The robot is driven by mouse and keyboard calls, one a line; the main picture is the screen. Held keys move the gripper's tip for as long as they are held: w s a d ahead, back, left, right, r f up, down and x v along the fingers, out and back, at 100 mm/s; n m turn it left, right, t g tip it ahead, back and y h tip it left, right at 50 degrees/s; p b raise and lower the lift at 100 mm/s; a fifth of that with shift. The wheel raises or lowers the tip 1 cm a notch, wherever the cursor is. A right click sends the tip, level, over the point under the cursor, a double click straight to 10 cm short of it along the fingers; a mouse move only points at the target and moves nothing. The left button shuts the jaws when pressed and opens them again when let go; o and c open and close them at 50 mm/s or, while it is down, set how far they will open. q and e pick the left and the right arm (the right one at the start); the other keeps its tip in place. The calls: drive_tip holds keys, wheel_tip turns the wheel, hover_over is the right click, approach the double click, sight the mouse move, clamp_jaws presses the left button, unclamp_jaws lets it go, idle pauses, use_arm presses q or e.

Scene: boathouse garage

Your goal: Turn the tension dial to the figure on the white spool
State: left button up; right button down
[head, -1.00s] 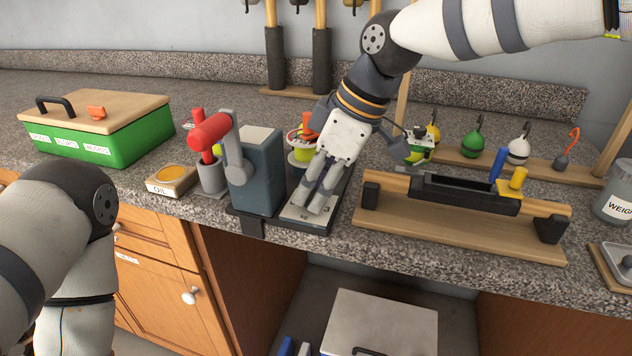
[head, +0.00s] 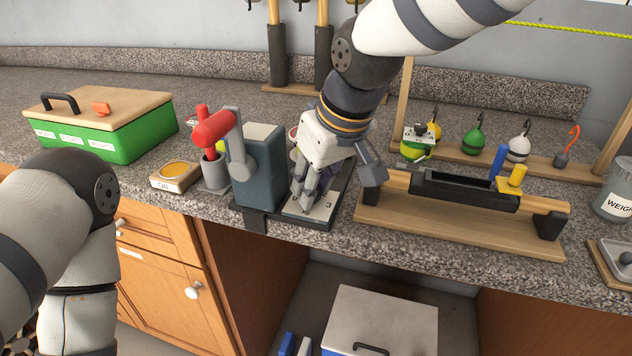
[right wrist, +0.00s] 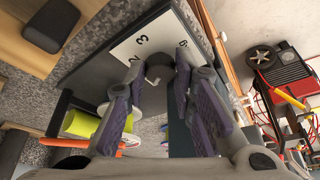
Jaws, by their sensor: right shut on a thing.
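The tension dial (right wrist: 160,68) is a dark round knob on a white plate (right wrist: 138,40) with black figures. A 2, a 3 and what may be a 6 show in the right wrist view. In the head view a 3 shows on the plate (head: 325,207), and the knob is hidden by my fingers. My right gripper (head: 302,194) points down, shut on the knob, with a finger on each side in the right wrist view (right wrist: 158,82). The knob's pointer cannot be made out. A spool with yellow-green line (right wrist: 80,123) lies beyond; no figure is readable on any spool. My left gripper is out of view.
A blue-grey block (head: 258,170) with a red-handled crank (head: 213,128) stands just left of the dial. A wooden rod stand (head: 450,235) is close on the right.

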idle(0.5)
drive_tip(key=c, duration=1.3)
unclamp_jaws()
drive_tip(key=shift+c, duration=0.2)
drive_tip(key=v, duration=1.2)
drive_tip(key=shift+a, duration=0.1)
